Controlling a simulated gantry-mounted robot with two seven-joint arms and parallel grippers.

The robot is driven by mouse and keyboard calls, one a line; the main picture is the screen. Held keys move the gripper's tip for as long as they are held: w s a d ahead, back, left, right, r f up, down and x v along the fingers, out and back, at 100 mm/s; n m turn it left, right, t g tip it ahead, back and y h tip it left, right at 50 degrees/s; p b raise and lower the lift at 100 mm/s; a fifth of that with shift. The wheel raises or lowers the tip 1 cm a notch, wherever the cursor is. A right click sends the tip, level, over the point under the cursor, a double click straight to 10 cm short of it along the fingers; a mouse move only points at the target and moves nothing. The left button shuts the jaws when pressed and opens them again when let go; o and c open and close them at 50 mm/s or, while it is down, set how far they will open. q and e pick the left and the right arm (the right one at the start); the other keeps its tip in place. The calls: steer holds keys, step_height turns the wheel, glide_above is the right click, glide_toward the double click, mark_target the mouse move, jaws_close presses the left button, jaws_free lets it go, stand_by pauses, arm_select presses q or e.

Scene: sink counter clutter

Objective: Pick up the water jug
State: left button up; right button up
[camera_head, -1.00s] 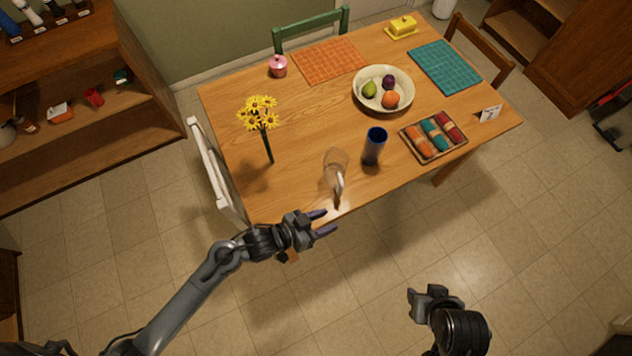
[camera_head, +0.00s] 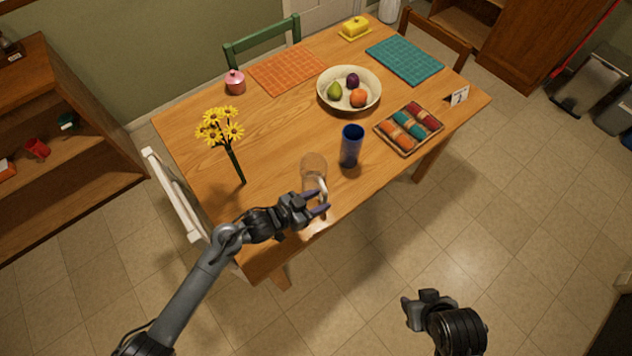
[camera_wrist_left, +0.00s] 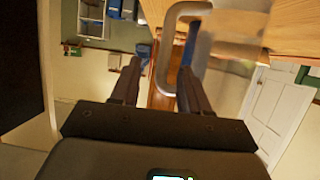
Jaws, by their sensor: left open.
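The water jug (camera_head: 313,167) is clear glass and stands upright near the front edge of the wooden table, its handle toward me. My left gripper (camera_head: 320,202) is open at the handle, its purple fingers overlapping it in the head view. In the left wrist view the pale handle (camera_wrist_left: 161,62) shows between the two open fingers (camera_wrist_left: 162,62), with the jug body (camera_wrist_left: 232,45) to the right. Whether a finger touches the handle I cannot tell. My right gripper (camera_head: 424,300) is over the floor, away from the table; its jaws are unclear.
A blue tumbler (camera_head: 351,147) stands just right of the jug. Yellow flowers (camera_head: 220,130) stand to its left. A fruit bowl (camera_head: 323,97) and a tray of rolled cloths (camera_head: 381,128) are farther back and right. A white chair (camera_head: 172,192) is at the left edge.

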arm_select(q)
steer(key=shift+x, duration=2.65)
steer(key=shift+w+r, duration=0.2)
jaws_close()
